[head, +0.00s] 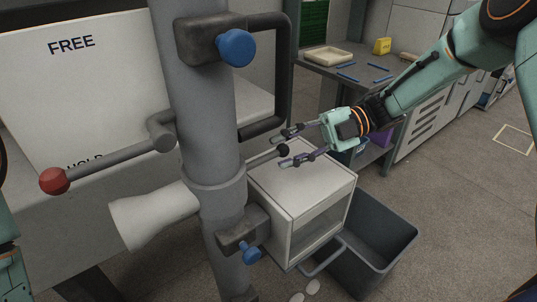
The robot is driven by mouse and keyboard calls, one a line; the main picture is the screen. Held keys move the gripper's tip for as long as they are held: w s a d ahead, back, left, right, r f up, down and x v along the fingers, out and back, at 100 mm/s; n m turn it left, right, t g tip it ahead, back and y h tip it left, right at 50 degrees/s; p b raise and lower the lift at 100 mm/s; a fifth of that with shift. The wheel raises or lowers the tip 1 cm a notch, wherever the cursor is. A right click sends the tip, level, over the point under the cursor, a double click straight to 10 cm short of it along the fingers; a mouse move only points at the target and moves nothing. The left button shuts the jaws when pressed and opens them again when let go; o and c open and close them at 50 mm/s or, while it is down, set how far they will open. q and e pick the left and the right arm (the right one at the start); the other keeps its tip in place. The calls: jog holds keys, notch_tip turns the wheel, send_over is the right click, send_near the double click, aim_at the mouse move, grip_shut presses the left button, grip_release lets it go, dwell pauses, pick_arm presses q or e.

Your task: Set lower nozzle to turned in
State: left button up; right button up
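A thick grey upright column (208,120) stands left of centre. Lower on the column is a dark clamp block (240,228) with a blue knob (250,253). I cannot tell for sure which part is the lower nozzle. My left gripper is not in view.
A lever with a red ball (54,180) crosses a panel (75,85) marked FREE and HOLD. A pale cone (150,217) sits left of the column. A bent dark tube (284,75) is above. A white box (308,190) and grey bin (385,235) stand below right.

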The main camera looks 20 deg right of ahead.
jog(key=a, duration=0.1)
jog(key=f, duration=0.1)
jog(key=a, duration=0.1)
jog(key=shift+w+a+f+b, duration=0.2)
jog(key=shift+w+a+b, duration=0.05)
jog(key=shift+a+b, duration=0.1)
jog(key=shift+s+a+r, duration=0.15)
jog(key=shift+s+a, duration=0.15)
jog(key=shift+a, duration=0.25)
jog(key=shift+w+d, duration=0.2)
jog(key=shift+c, duration=0.3)
jog(key=shift+w, duration=0.1)
jog(key=shift+c, duration=0.9)
grip_shut()
